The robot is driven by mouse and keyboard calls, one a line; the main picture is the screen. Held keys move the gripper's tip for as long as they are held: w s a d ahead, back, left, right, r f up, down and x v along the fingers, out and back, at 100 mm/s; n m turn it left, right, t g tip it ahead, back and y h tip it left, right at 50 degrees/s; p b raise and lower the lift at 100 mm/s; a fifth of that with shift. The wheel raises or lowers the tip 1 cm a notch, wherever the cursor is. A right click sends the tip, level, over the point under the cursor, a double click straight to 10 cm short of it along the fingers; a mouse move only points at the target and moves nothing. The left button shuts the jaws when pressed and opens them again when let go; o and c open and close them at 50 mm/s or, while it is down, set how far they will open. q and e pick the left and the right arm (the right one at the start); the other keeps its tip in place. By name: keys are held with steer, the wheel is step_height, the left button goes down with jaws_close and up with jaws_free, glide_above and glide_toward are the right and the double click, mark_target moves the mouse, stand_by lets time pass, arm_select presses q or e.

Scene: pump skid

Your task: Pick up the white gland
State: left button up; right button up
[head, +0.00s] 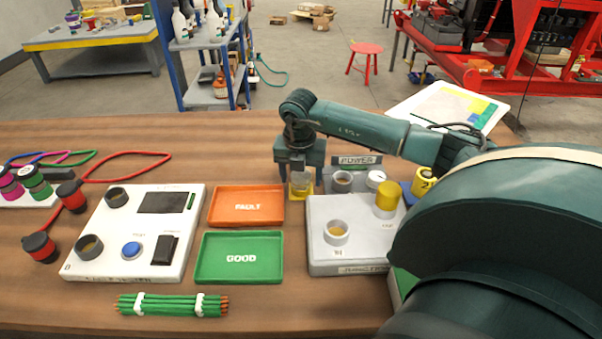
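A pale, whitish cylindrical piece (300,183), which looks like the white gland, stands on a small yellow square base (307,190) right of the orange tray. My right gripper (300,172) points down directly over it, with the fingertips at or around its top. The gripper body hides the fingers in part, so I cannot tell whether they are closed on it. My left gripper is not in view.
Orange FAULT tray (246,216) and green GOOD tray (215,277) lie left of a white junction box (320,265) with a yellow gland (387,197). Green rods (170,305) lie in front.

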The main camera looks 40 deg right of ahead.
steer(key=c, duration=1)
steer(key=shift+r, duration=0.15)
steer(key=shift+c, duration=0.2)
step_height(320, 180, up, 10)
steer(key=shift+f, duration=0.1)
